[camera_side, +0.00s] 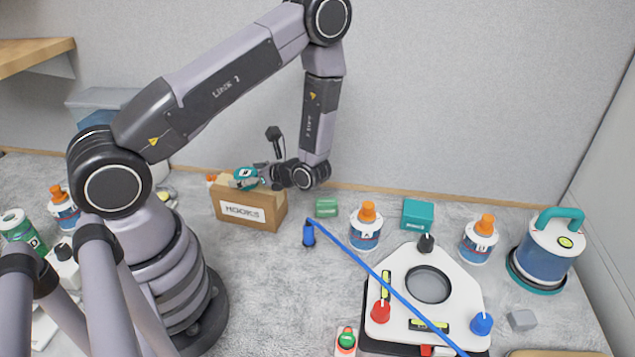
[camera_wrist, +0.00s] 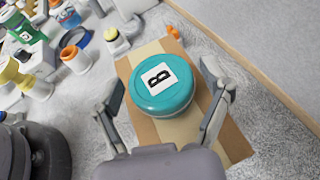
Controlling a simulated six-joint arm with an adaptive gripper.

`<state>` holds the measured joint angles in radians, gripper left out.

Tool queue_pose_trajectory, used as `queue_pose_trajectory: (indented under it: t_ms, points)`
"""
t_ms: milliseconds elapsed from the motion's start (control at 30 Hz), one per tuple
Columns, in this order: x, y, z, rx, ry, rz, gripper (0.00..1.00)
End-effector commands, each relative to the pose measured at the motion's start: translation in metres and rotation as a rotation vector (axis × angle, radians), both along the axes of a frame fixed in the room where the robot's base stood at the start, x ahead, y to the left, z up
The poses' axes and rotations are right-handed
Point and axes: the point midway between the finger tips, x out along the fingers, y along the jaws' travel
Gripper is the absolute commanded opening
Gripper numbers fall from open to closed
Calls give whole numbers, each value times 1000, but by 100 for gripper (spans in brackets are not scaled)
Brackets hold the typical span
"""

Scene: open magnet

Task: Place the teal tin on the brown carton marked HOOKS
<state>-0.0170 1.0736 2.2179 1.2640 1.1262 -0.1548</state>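The teal tin (camera_wrist: 160,100), with a white label marked B on its lid, is upright over the top of the brown carton. In the side view the tin (camera_side: 245,178) appears to rest on the carton's top. The brown carton (camera_side: 251,209) carries a white HOOKS label on its front; its taped top (camera_wrist: 143,62) shows around the tin in the wrist view. My gripper (camera_wrist: 166,82) is open, with one finger on each side of the tin and gaps visible between the fingers and the tin. In the side view my gripper (camera_side: 262,174) is partly hidden at the carton's top.
A small green block (camera_side: 326,208) and a blue peg (camera_side: 309,234) with a blue strap stand right of the carton. Orange-capped bottles (camera_side: 366,228), a teal box (camera_side: 417,215) and a white magnet plate (camera_side: 459,295) lie further right. The wall is close behind.

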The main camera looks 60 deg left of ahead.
Motion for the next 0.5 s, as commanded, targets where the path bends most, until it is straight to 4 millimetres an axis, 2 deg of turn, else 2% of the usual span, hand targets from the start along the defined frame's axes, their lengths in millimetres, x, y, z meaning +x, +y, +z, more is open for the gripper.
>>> queue_pose_trajectory:
  t_ms: [367,500]
  points:
    - [0,0,3,0,-1,0,86]
    - [7,-13,10,2,-3,-5,86]
